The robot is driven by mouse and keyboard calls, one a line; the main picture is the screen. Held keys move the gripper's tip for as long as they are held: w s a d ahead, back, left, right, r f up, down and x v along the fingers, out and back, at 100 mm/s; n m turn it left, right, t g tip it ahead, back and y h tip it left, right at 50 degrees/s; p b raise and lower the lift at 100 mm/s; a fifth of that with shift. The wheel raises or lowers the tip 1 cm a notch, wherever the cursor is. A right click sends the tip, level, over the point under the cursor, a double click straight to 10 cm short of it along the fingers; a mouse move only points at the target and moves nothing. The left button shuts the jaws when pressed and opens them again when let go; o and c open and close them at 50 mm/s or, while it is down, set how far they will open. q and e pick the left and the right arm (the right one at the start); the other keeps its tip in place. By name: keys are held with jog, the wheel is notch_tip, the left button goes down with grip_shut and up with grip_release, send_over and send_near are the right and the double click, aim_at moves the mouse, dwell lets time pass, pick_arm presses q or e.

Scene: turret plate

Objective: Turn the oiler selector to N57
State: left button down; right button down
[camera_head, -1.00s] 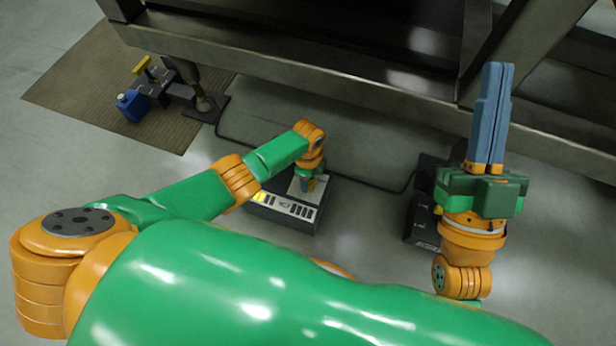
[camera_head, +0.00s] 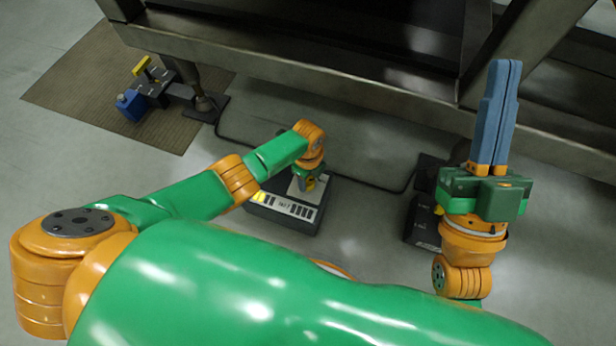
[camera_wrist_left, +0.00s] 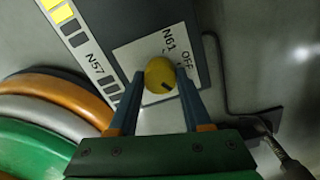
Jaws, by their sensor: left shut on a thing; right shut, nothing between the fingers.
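The oiler selector is a round yellow knob (camera_wrist_left: 160,75) on a pale square plate (camera_wrist_left: 128,55). In the left wrist view its dark pointer mark faces the lower right. "N61" and "OFF" are printed on the plate beyond the knob; other marks there are partly hidden. My left gripper (camera_wrist_left: 160,77) is shut on the knob, one blue finger on each side. The plate is on a grey box (camera_head: 283,222), whose front strip has yellow and dark cells and reads "N57" (camera_wrist_left: 95,63). My right gripper (camera_head: 505,65) is shut and empty, raised at the right.
A dark box (camera_head: 420,225) stands on the floor below my right gripper. A cable (camera_head: 365,182) runs along the floor behind the grey box. A heavy metal beam (camera_head: 300,75) crosses the back. A brown mat (camera_head: 80,95) with a blue and yellow device (camera_head: 132,105) lies at far left.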

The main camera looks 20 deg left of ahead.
pick_arm(q)
jog(key=shift+c, duration=1.7)
grip_release()
